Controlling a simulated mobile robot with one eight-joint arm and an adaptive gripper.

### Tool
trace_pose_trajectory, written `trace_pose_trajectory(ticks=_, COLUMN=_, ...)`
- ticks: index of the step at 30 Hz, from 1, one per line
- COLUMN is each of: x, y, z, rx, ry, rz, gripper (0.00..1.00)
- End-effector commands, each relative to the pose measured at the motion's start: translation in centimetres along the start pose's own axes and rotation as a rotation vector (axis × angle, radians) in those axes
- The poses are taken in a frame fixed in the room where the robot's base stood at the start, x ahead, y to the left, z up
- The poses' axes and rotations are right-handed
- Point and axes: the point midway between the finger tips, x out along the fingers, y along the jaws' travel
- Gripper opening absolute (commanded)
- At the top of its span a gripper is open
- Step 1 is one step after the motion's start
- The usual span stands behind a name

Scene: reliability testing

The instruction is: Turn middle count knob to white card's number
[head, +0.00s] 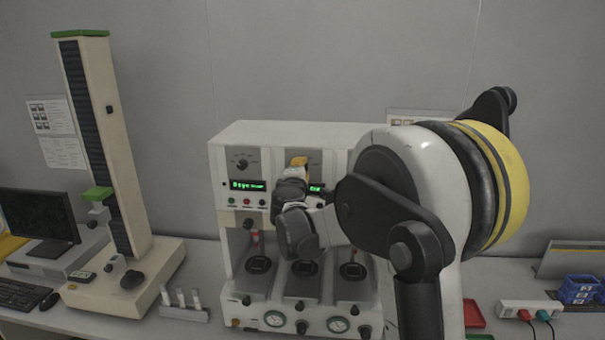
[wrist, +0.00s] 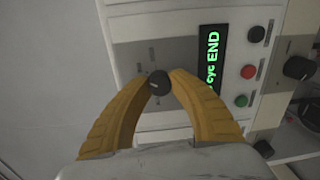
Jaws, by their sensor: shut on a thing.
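In the wrist view, my gripper's (wrist: 158,88) two yellow fingers are closed on the small black middle count knob (wrist: 159,78), one finger on each side. A display (wrist: 212,70) beside the knob shows green text, "cyc END", turned sideways. In the head view my gripper (head: 298,162) is at the middle section of the white test machine (head: 228,135), and it hides the middle knob and part of the green display (head: 315,188). The left section's knob (head: 242,163) is in plain sight. I cannot make out the white card with a number in either view.
Black, red and green buttons (wrist: 248,72) line the panel near the display. A tall tester (head: 110,140) stands left, with a vial rack (head: 184,312) before the machine's left side. Red trays (head: 472,313), a power strip (head: 530,311) and a blue bin (head: 580,289) lie right.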

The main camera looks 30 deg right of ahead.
Motion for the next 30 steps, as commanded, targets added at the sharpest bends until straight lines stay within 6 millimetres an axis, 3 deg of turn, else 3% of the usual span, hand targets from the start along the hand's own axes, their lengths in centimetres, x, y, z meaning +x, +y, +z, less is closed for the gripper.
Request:
trace_pose_trajectory(ticks=18, x=0.06, y=-0.01, z=0.00, rx=0.572, ry=0.033, rz=-0.009, gripper=0.00)
trace_pose_trajectory(ticks=30, x=0.05, y=0.06, z=0.07, rx=0.834, ry=0.047, rz=-0.013, gripper=0.00)
